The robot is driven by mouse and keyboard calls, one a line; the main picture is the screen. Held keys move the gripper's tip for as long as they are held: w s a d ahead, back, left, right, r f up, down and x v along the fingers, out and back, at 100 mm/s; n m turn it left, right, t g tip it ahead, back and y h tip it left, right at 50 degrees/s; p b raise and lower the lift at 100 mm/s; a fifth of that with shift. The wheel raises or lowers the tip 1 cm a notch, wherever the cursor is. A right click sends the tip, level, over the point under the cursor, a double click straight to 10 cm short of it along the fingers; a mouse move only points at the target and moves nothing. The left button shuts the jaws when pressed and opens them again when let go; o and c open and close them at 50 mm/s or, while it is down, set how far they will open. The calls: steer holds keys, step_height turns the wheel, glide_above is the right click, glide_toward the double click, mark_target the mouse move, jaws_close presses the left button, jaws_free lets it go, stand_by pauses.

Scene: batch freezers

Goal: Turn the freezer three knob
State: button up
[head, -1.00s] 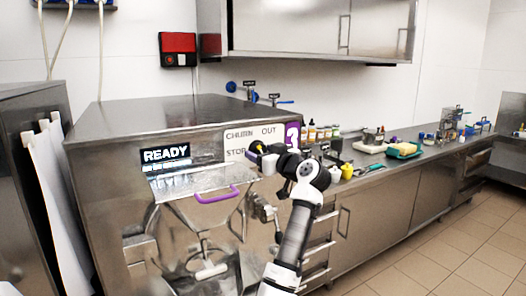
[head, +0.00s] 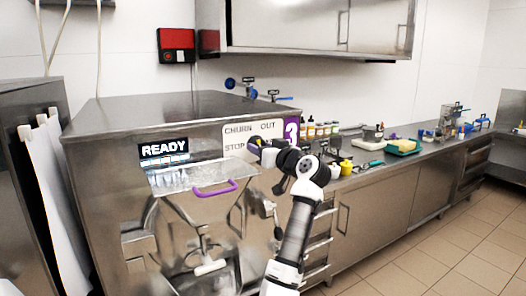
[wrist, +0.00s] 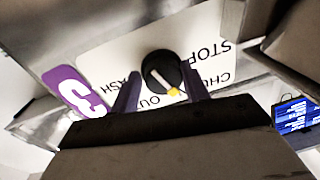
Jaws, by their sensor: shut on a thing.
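The freezer three knob (wrist: 161,72) is round and black, with a white line and a yellow tip, on a white label panel (wrist: 105,58). In the upside-down wrist view, the yellow tip points down and slightly right, between the partly hidden OUT and CHURN words. My gripper (wrist: 162,86) has one finger on each side of the knob and is shut on it. The lower label words are partly hidden by my gripper. In the head view, my gripper (head: 262,152) is at the panel (head: 238,130), beside the purple 3 sign (head: 291,130), and mostly hides the knob.
The freezer front has a READY display (head: 164,151) and a hatch with a purple handle (head: 214,189) left of my arm. A counter (head: 400,165) with bottles and tools runs off to the right. The tiled floor (head: 430,250) at right is clear.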

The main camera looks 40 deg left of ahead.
steer(key=m, duration=1)
steer(key=shift+s+a+r+t, duration=0.15)
steer(key=shift+s+r+t, duration=0.05)
steer(key=shift+s+t, duration=0.2)
steer(key=shift+r, duration=0.15)
steer(key=o, duration=0.6)
steer(key=shift+o, duration=1.4)
steer(key=shift+a, duration=0.1)
steer(key=shift+w+f+b, duration=0.1)
steer(key=shift+f+b, duration=0.15)
steer(key=shift+b, duration=0.05)
